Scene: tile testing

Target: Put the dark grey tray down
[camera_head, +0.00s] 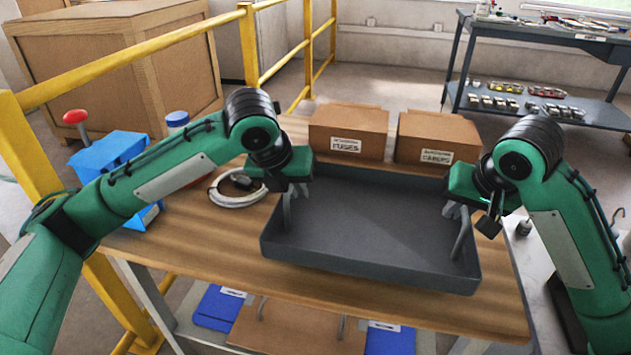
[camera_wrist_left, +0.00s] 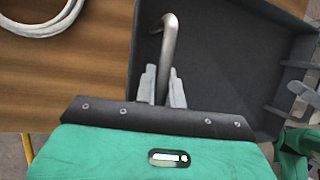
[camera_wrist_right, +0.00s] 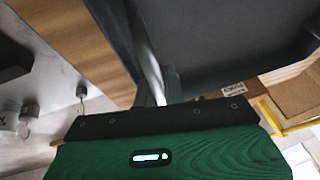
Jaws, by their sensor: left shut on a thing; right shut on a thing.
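The dark grey tray (camera_head: 365,225) is a wide, shallow, empty box with a bent metal handle at each end. It is over the wooden table (camera_head: 215,240), in front of two cardboard boxes; I cannot tell whether its base touches the tabletop. My left gripper (camera_head: 290,192) is shut on the tray's left handle (camera_wrist_left: 169,45), which rises between the fingers (camera_wrist_left: 163,85) in the left wrist view. My right gripper (camera_head: 458,210) is shut on the right handle (camera_head: 461,238). In the right wrist view that handle (camera_wrist_right: 150,70) runs down to the fingers, partly hidden.
Two labelled cardboard boxes (camera_head: 348,130) (camera_head: 437,138) stand behind the tray. A white cable coil (camera_head: 236,200) and a blue box with a red knob (camera_head: 110,150) are on the left. Yellow railing (camera_head: 130,72) runs behind the left side. Bare tabletop shows at the front.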

